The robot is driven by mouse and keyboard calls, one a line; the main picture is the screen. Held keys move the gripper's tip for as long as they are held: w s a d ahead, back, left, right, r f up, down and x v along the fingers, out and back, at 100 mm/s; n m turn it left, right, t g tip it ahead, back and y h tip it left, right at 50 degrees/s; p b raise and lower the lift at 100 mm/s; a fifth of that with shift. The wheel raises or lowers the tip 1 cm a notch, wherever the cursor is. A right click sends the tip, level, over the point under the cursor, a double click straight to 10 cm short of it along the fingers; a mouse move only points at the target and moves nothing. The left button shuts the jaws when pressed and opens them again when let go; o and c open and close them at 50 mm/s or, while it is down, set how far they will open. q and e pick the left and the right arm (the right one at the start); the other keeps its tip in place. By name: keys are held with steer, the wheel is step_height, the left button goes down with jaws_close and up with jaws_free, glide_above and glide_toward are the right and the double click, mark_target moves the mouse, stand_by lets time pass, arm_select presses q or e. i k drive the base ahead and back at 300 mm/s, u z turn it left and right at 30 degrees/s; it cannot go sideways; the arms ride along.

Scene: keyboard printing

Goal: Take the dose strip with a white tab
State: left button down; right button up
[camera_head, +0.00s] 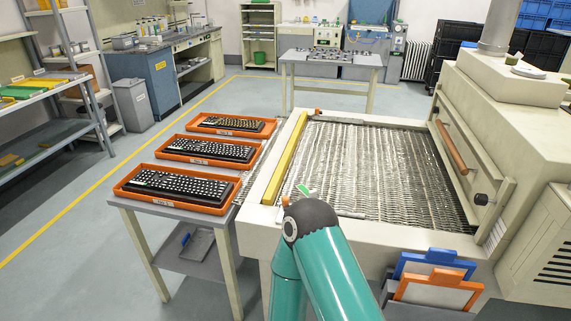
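A small strip, part green and part white (305,189), shows at the near left of the wire-mesh belt (370,165), just beyond the dark rounded end of my teal arm. It looks like a dose strip with a white tab, but it is too small to be sure. I cannot tell whether it lies on the mesh or is held above it. My teal arm rises from the bottom middle, and its dark joint hides what is behind it. Neither gripper's fingers can be seen.
Three orange trays with dark keyboards (180,187) stand on a grey table (150,206) left of the belt. A yellow bar (286,160) runs along the belt's left side. The cream oven housing (500,110) is at right. Blue and orange frames (437,290) stand at the lower right.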

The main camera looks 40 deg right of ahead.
mark_target(305, 190)
steer(key=z, duration=0.25)
steer(key=i, duration=0.7)
steer(key=z, duration=0.45)
steer(key=k, duration=0.9)
steer(key=z, duration=0.2)
steer(key=i, duration=0.9)
